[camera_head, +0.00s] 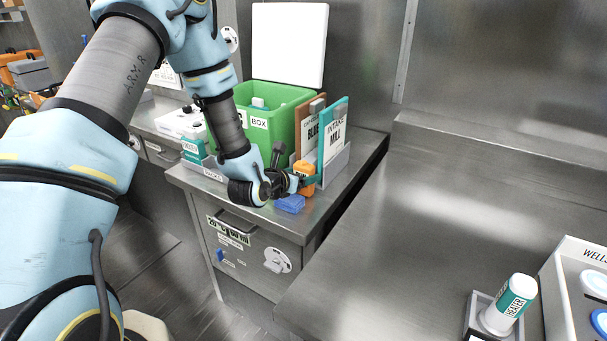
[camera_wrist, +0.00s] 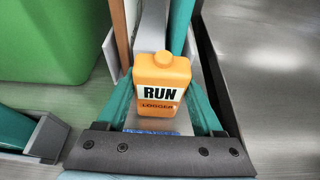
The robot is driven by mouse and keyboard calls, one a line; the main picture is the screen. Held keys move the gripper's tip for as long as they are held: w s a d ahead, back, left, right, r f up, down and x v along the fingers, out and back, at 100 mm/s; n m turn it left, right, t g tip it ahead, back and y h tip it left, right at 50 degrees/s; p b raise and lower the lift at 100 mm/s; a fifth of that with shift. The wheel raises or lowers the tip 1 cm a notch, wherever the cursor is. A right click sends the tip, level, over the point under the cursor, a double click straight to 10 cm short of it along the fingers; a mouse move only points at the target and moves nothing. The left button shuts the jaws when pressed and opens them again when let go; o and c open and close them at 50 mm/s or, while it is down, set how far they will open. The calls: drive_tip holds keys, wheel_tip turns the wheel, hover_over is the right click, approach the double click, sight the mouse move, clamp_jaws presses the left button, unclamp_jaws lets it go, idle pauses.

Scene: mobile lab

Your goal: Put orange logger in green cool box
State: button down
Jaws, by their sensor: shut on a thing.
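The orange logger (camera_wrist: 159,82), labelled RUN LOGGER, stands between the teal fingers of my gripper (camera_wrist: 160,108) in the wrist view. My gripper is shut on it. In the head view the orange logger (camera_head: 305,181) shows at the end of my gripper (camera_head: 303,183), beside the upright boards. The green cool box (camera_head: 283,122) stands behind and to the left of my gripper, with its white lid raised. A few pale things show inside it. Its green wall also fills the upper left of the wrist view (camera_wrist: 50,40).
A grey rack (camera_head: 339,168) holding upright boards (camera_head: 333,137) stands right of the cool box. A blue block (camera_head: 290,204) lies near the counter's front edge. Another grey holder (camera_head: 212,170) stands left of my gripper.

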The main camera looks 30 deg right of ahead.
drive_tip(key=c, duration=0.5)
unclamp_jaws()
drive_tip(key=shift+f, duration=0.2)
drive_tip(key=o, duration=0.5)
drive_tip(key=shift+r, duration=0.1)
drive_tip(key=shift+c, duration=0.2)
drive_tip(key=shift+r, duration=0.25)
drive_tip(key=shift+s+a, duration=0.1)
drive_tip(key=shift+a, duration=0.25)
drive_tip(key=v, duration=1.1)
